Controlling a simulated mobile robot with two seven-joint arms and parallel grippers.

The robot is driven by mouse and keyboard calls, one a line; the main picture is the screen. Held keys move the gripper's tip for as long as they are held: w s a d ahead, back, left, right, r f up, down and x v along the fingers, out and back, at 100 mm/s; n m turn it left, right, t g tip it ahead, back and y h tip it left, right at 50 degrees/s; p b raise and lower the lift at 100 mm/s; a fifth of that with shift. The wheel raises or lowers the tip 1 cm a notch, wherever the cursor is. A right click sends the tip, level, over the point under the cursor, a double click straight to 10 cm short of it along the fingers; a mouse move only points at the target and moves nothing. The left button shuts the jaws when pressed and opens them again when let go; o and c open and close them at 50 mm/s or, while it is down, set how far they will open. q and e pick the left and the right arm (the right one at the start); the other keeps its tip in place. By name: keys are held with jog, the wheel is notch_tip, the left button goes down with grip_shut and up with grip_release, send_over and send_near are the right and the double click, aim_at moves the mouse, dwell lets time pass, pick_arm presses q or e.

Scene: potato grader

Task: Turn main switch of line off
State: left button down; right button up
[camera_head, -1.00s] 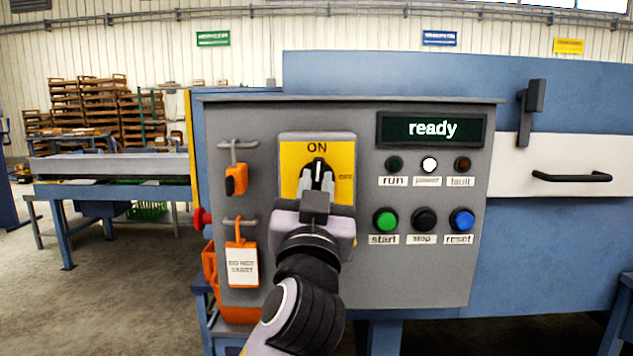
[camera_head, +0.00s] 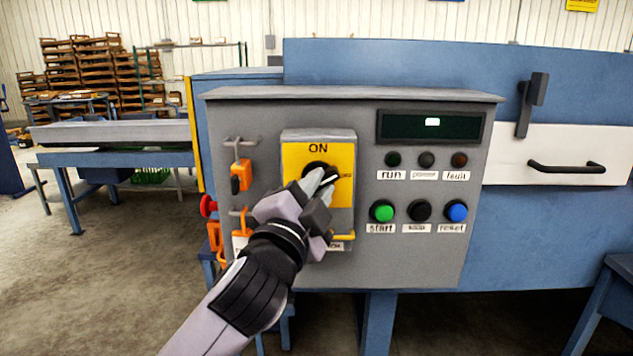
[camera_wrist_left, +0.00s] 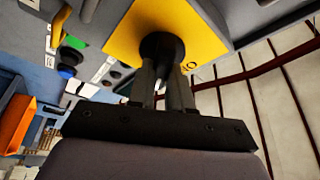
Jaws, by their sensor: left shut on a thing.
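The main switch (camera_head: 318,172) is a black rotary knob on a yellow plate (camera_head: 342,154) marked ON at the top, on the grey control panel (camera_head: 260,130). My left gripper (camera_head: 325,180) is shut on the knob, which is turned toward the right of the plate. The left wrist view shows both fingers (camera_wrist_left: 165,88) closed around the black knob in front of the yellow plate. The gripper hides part of the knob and the plate's lower left. The display (camera_head: 400,125) is dark except for a small white mark, and the power lamp (camera_head: 426,159) looks dark. My right gripper is not in view.
Start (camera_head: 382,211), stop (camera_head: 420,210) and reset (camera_head: 457,211) buttons sit right of the switch. An orange padlock (camera_head: 241,176) and tags hang at the left. A red knob (camera_head: 208,205) juts from the panel's left side.

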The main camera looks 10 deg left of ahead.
pick_arm(q)
jog(key=m+g, duration=0.1)
jog(key=m, duration=0.2)
jog(key=m+g, duration=0.1)
jog(key=m, duration=0.2)
jog(key=shift+h, duration=0.3)
jog(key=shift+m+g, duration=0.3)
jog(key=c, duration=1)
grip_release()
jog(key=shift+c, duration=0.2)
jog(key=s+a+b, duration=0.1)
jog(key=s, duration=0.6)
jog(key=shift+a, duration=0.2)
